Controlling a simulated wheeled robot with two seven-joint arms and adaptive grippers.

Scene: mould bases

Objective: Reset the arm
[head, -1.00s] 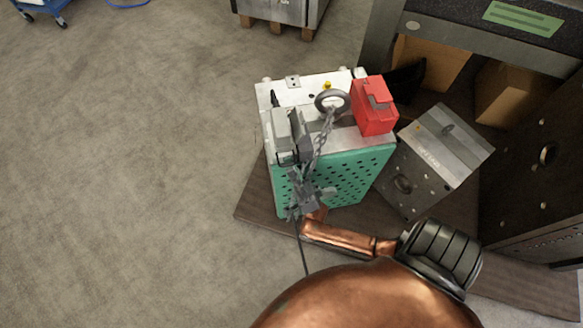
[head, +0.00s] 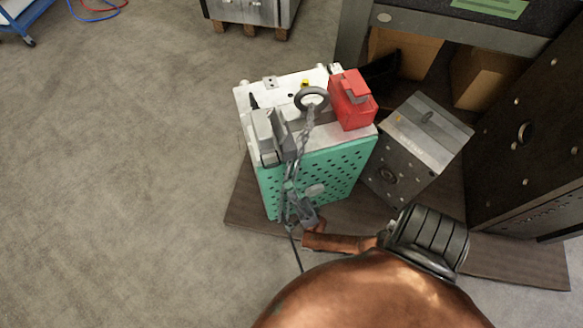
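My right gripper (head: 303,207) is a small grey shape at the end of my copper-coloured arm, low in front of the mould base. Its fingers blend with the grey chain, so I cannot tell whether they are open or touch it. The mould base (head: 335,168) is a block with a pale metal top and a green, hole-dotted front. A metal lifting ring (head: 312,98) stands on its top, and a chain (head: 297,150) hangs from it down the front. My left gripper is not in view.
A red box (head: 352,103) and a grey clamp-like part (head: 270,138) are on the mould base. A grey metal block (head: 412,150) stands to its right. A dark perforated block (head: 530,135) is farther right. A wooden board (head: 510,262) lies underneath. The floor at left is clear.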

